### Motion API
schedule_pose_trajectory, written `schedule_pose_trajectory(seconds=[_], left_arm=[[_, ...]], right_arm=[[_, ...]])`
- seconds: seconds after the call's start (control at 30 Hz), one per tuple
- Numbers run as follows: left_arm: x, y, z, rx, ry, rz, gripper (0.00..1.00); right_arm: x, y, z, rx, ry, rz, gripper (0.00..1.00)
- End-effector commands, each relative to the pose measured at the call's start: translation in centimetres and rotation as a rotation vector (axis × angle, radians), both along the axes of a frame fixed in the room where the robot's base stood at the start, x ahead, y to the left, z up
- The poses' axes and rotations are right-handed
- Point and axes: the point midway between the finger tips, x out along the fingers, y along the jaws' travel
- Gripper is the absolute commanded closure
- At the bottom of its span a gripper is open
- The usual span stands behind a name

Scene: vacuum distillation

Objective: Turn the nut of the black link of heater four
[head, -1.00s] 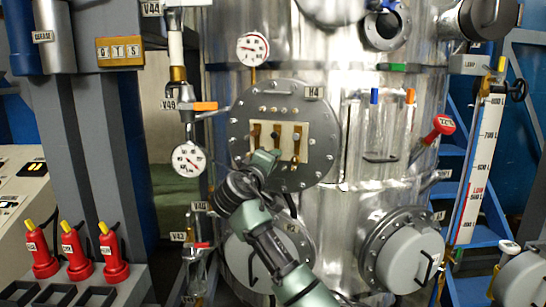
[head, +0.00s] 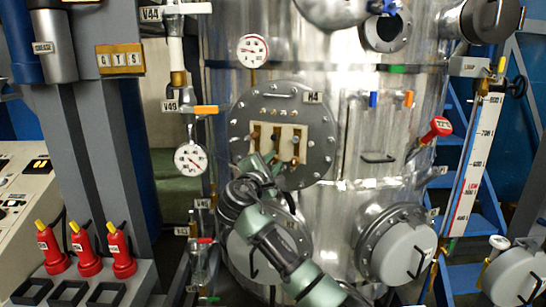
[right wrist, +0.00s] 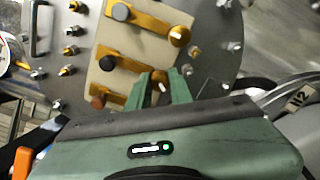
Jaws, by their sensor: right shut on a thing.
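Heater four's round flange (head: 312,155), labelled H4, carries a cream plate (head: 302,128) with three upright brass links. My right gripper (head: 272,162) is at the lower end of the middle link. In the right wrist view, its fingers (right wrist: 163,88) are closed around that end's nut, which they mostly hide. My left gripper is out of view.
A handle (head: 270,97) is on the flange above the plate. A gauge (head: 190,159) and the V49 valve with an orange handle (head: 205,110) stand to the left. Flange H2 (head: 245,258) lies below, partly behind my right arm.

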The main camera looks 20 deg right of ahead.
Motion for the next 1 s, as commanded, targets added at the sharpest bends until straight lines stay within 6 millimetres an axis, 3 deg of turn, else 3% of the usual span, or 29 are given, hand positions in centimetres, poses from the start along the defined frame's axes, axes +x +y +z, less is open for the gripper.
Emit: schedule_pose_trajectory(seconds=[0.43,1.0], left_arm=[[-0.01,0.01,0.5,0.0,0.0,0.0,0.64],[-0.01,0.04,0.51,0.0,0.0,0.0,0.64]], right_arm=[[0.0,0.01,-0.19,-0.192,0.143,0.001,1.0],[-0.01,0.02,-0.32,-0.223,0.167,0.0,1.0]])
